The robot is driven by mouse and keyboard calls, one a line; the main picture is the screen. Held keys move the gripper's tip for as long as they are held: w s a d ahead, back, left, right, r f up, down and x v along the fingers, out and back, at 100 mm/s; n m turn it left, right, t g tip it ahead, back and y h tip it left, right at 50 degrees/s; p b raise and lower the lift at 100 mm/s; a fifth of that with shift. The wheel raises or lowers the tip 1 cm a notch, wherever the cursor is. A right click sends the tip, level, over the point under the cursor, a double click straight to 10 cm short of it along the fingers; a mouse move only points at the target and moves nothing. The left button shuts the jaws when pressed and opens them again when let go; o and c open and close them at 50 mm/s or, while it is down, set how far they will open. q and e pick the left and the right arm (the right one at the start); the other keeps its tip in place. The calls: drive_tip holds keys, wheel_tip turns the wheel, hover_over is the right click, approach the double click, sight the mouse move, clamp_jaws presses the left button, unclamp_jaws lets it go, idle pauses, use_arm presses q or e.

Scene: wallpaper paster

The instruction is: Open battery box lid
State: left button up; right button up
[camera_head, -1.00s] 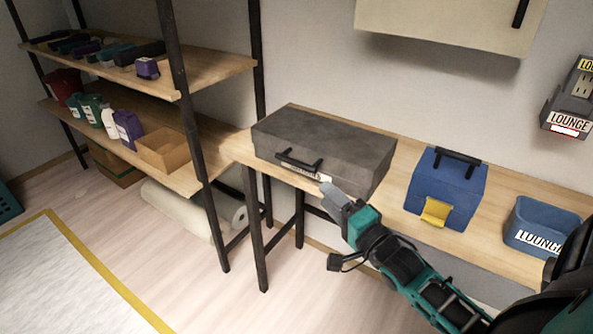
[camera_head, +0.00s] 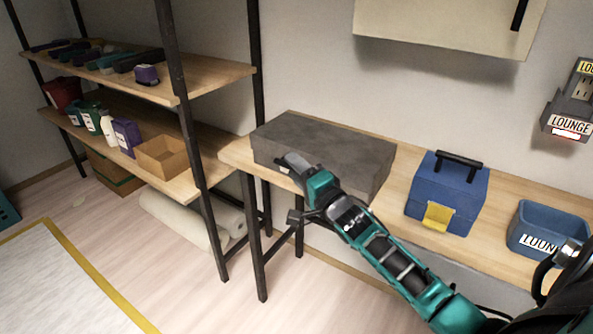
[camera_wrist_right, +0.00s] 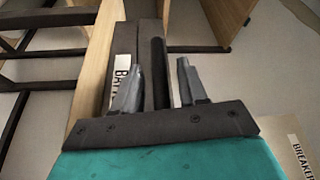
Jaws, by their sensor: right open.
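The grey battery box (camera_head: 335,143) sits on the wooden workbench in the head view, with its lid closed. My right gripper (camera_head: 288,162) is at the box's front face and hides its handle and most of its label. In the right wrist view, the dark handle bar (camera_wrist_right: 159,72) lies between the two spread fingers of my right gripper (camera_wrist_right: 155,68). The fingers are open, with a gap showing beside the bar. The white label (camera_wrist_right: 122,77) is partly hidden behind one finger. My left gripper is not in view.
On the workbench (camera_head: 393,215), a blue toolbox (camera_head: 447,190) with a yellow latch and a blue bin (camera_head: 545,228) stand to the right. A shelf (camera_head: 205,75) with several containers is at the left. A wall cabinet (camera_head: 440,35) hangs above.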

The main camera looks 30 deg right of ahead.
drive_tip(key=shift+w, duration=0.15)
clamp_jaws()
idle(0.4)
